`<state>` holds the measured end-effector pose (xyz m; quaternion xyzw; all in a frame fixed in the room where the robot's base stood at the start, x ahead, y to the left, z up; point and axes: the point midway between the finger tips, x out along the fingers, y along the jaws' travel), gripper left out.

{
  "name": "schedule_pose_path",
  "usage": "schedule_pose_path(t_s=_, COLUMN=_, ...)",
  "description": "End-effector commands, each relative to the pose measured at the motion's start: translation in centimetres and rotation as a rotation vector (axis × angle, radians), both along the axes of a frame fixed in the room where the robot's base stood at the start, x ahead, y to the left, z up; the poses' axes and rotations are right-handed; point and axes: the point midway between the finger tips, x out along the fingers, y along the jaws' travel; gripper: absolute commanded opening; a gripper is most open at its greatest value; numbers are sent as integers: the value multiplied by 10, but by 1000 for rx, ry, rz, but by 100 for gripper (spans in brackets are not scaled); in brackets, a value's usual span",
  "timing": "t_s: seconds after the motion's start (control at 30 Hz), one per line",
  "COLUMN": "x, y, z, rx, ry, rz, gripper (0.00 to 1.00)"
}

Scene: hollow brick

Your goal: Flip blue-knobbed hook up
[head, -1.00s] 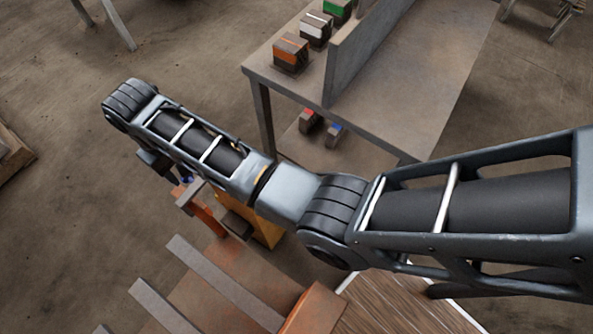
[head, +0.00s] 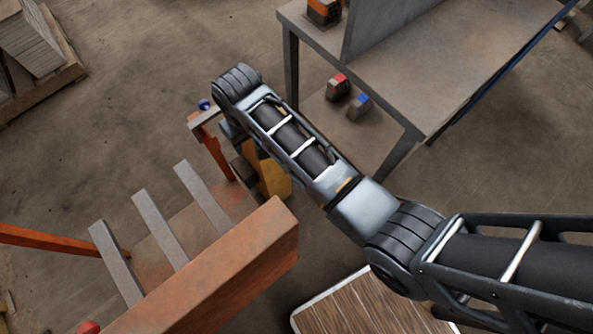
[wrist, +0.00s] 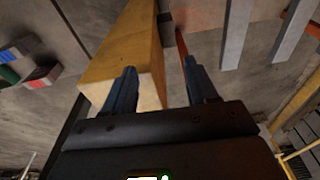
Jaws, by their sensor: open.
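The blue knob (head: 204,105) of the hook shows in the head view, just left of my arm's far joint, at the top of an orange upright (head: 215,150). The hook's own shape and angle are hard to tell there. I cannot make out the blue knob in the wrist view. My gripper (wrist: 160,82) is open, its two fingers apart, with a yellow block (wrist: 125,58) beyond them. Nothing is seen held. In the head view my arm mostly hides the gripper.
An orange frame (head: 215,270) with grey slats (head: 160,230) lies at the lower left. A red knob (head: 88,327) shows at its near end. A grey table (head: 450,75) stands upper right, with small blocks (head: 350,95) below. A wooden-topped board (head: 350,310) is at the bottom.

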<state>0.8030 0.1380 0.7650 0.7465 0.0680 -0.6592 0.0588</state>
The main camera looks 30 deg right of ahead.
Motion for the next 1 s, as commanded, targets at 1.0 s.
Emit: schedule_pose_path(t_s=1.0, x=-97, y=-65, z=-80, rx=50, ry=-293, rz=-39, gripper=58)
